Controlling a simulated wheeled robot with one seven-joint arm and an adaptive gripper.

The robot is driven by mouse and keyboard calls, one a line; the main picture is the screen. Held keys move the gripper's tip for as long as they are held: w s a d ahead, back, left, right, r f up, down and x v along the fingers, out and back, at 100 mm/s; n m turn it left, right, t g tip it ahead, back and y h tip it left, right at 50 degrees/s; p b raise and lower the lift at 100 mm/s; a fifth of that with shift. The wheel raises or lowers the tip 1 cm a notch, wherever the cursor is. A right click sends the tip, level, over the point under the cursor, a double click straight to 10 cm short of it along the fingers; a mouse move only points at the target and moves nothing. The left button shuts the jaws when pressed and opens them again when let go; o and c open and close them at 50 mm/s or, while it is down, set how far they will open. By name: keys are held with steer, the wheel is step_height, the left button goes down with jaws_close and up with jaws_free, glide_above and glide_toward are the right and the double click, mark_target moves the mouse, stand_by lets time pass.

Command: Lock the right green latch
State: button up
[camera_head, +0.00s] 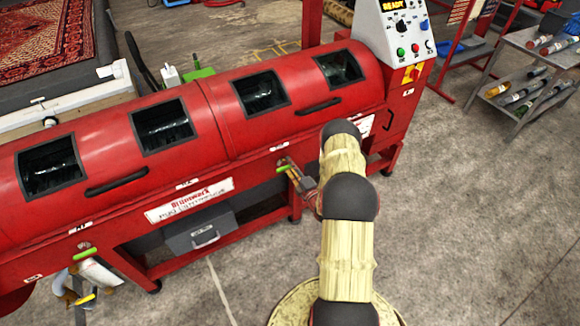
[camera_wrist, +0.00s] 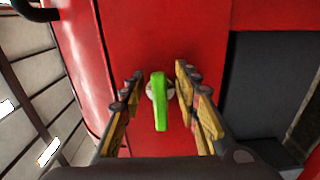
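The right green latch (camera_wrist: 160,100) is a bright green lever on a pale round base, on the red front of the machine. In the wrist view it stands nearly vertical, between the fingers of my gripper (camera_wrist: 159,82). The yellow-padded fingers are apart, one on each side, with red panel showing between them and the lever. In the head view the right latch (camera_head: 285,168) is seen at the machine's lower front, beside my gripper (camera_head: 292,172), partly hidden by it. A left green latch (camera_head: 83,252) shows at lower left.
The long red rug machine (camera_head: 215,130) has several dark windows and black handles. A grey drawer box (camera_head: 200,236) hangs below its front. A control panel (camera_head: 398,30) stands at its right end. Grey shelves (camera_head: 520,75) stand at upper right. The concrete floor at right is clear.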

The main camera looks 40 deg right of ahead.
steer(key=v, duration=1.2)
stand_by(0.5)
